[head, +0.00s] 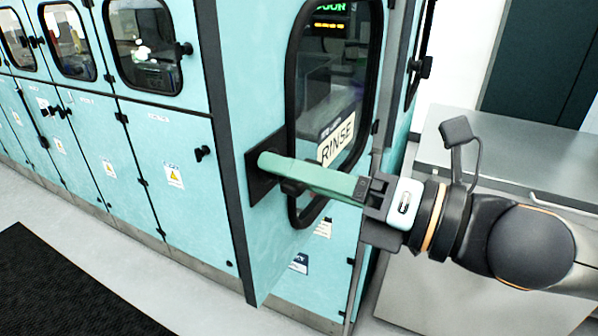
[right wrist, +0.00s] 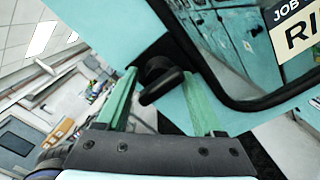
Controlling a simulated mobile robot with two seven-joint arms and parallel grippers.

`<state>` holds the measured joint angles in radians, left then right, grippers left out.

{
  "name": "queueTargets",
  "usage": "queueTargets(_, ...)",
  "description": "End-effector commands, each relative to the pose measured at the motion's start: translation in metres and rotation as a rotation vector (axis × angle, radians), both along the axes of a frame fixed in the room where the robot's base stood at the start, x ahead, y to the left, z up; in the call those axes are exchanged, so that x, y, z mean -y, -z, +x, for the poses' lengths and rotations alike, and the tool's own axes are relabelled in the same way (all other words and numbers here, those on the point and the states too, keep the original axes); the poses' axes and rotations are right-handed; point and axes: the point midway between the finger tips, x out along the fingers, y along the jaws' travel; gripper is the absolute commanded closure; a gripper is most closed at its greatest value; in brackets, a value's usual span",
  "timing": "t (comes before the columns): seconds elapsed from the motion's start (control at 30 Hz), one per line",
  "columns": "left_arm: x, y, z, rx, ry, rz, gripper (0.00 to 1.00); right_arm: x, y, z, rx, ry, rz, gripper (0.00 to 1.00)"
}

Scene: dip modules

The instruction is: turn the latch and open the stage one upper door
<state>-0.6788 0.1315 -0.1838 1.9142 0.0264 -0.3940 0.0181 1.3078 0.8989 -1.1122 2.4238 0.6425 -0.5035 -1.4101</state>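A teal door (head: 262,90) with a black-framed window and a RINSE label fills the middle of the head view. I cannot tell whether it is the stage one upper door or whether it stands ajar. A black latch handle (head: 291,187) sits by its left side, on a dark plate (head: 258,190). My right gripper (head: 268,163) reaches in from the right, its green fingertips at the plate. In the right wrist view its two fingers (right wrist: 158,76) are apart, with the black latch handle (right wrist: 162,88) between them; contact is unclear. My left gripper is out of view.
More teal doors (head: 160,165) with windows, latches and warning labels run off to the left. A black mat (head: 60,290) lies on the floor at lower left. A grey metal cabinet (head: 500,150) stands at the right, behind my right arm.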

Motion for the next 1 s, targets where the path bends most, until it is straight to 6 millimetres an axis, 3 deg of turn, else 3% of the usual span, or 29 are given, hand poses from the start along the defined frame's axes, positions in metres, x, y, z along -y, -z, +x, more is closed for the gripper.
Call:
queueTargets(0.4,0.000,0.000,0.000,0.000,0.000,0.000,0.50,0.001,0.001,-0.001,-0.002,-0.001,-0.001,0.31)
queueTargets(0.67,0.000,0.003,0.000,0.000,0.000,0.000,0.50,0.022,0.001,-0.011,0.001,0.003,-0.002,0.31)
queueTargets(0.9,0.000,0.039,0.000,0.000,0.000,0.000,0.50,0.045,0.007,-0.024,0.005,0.003,-0.001,0.31)
queueTargets(1.0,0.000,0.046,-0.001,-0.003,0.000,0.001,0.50,0.052,0.005,-0.027,0.003,0.002,-0.005,0.31)
